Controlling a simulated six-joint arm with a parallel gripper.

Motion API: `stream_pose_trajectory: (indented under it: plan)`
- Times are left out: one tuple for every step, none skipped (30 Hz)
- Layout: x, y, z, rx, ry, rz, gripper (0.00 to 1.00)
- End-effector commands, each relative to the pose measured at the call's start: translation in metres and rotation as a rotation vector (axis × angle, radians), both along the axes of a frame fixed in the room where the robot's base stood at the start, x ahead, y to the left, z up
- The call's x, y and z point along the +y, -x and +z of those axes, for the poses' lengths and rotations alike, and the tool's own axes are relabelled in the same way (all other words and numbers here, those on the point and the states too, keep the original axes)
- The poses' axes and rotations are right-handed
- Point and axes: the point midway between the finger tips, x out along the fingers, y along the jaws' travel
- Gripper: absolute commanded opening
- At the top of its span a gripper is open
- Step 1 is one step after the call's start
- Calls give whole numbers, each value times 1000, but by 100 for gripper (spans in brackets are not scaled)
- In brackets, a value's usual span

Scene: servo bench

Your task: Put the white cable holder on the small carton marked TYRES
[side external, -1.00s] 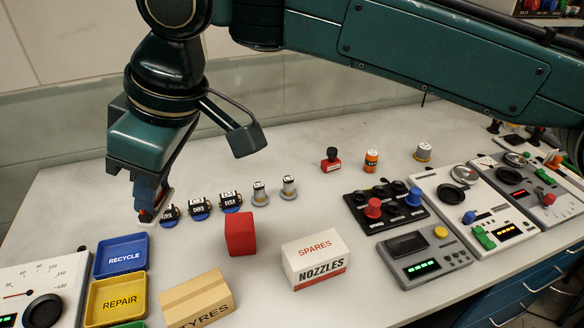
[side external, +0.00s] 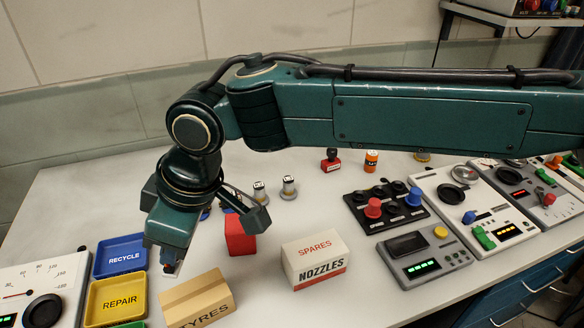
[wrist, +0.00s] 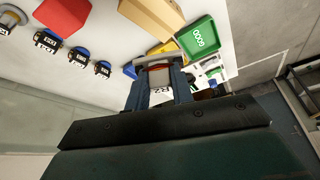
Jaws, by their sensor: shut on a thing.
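The TYRES carton (side external: 200,302) is a small tan box at the front of the bench. It also shows at the top of the wrist view (wrist: 152,16). My gripper (side external: 171,266) is just behind and left of it in the side view, pointing down, apparently above the bench. In the wrist view my gripper (wrist: 159,88) is shut on a pale piece with a marked white label, the white cable holder (wrist: 161,91). The fingers hide part of the holder, and it is very small in the side view.
The blue RECYCLE tray (side external: 121,271) and yellow REPAIR tray (side external: 90,312) lie left of the carton. A red block (side external: 240,236) stands behind it, the NOZZLES carton (side external: 314,260) to its right. Small parts on blue bases (wrist: 80,57) are partly hidden by my arm in the side view.

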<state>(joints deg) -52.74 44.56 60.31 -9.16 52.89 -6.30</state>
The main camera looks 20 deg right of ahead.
Motion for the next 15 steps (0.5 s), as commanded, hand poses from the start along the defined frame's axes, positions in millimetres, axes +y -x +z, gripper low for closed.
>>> stream_pose_trajectory:
  plan:
    - [-1, 1, -11, 3, 4, -1, 0]
    - [-1, 1, -17, 3, 4, -1, 0]
    - [-1, 1, -24, 3, 3, -1, 0]
    - [0, 0, -29, 2, 4, -1, 0]
    - [0, 0, -33, 2, 3, -1, 0]
    - [-1, 0, -39, 2, 4, -1, 0]
    - [-1, 0, -43, 2, 3, -1, 0]
    - [0, 0, -46, 1, 2, 0, 0]
    - [0, 0, -50, 1, 2, 0, 0]
    - [0, 0, -52, 1, 2, 0, 0]
    - [0, 0, -54, 1, 2, 0, 0]
    - [0, 0, -55, 0, 1, 0, 0]
    - [0, 0, -56, 0, 1, 0, 0]
    - [0, 0, -56, 0, 0, 0, 0]
    - [0, 0, -56, 0, 0, 0, 0]
